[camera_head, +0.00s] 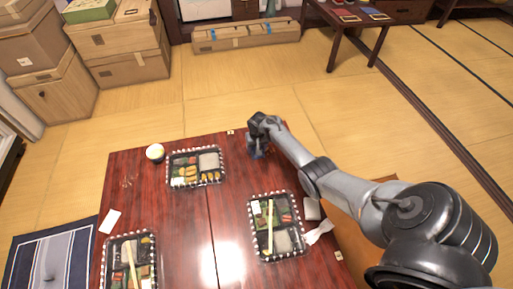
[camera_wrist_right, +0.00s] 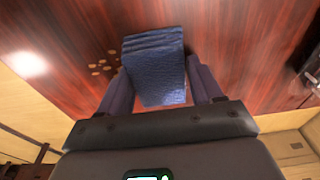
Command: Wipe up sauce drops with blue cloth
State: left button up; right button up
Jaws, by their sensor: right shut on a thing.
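My right gripper (camera_head: 257,148) is over the far right part of the dark red table (camera_head: 190,235). In the wrist view the right gripper (camera_wrist_right: 158,88) is shut on a folded blue cloth (camera_wrist_right: 156,62), which shows between its fingers. Several small tan sauce drops (camera_wrist_right: 103,68) lie on the table just left of the cloth in the wrist view. I cannot tell whether the cloth touches the table. My left gripper is not in view.
Bento trays stand at the back (camera_head: 222,180), right (camera_head: 252,225) and front left (camera_head: 104,262) of the table. A small cup (camera_head: 155,152) is near the far left edge. A crumpled white napkin (camera_head: 319,232) lies by the right tray. The table's middle is clear.

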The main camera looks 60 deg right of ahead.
jog(key=shift+s+d+r+p, duration=0.15)
jog(key=shift+s+d+p, duration=0.4)
jog(key=shift+d, duration=0.05)
jog(key=shift+s+d+p, duration=0.35)
jog(key=shift+s+d, duration=0.35)
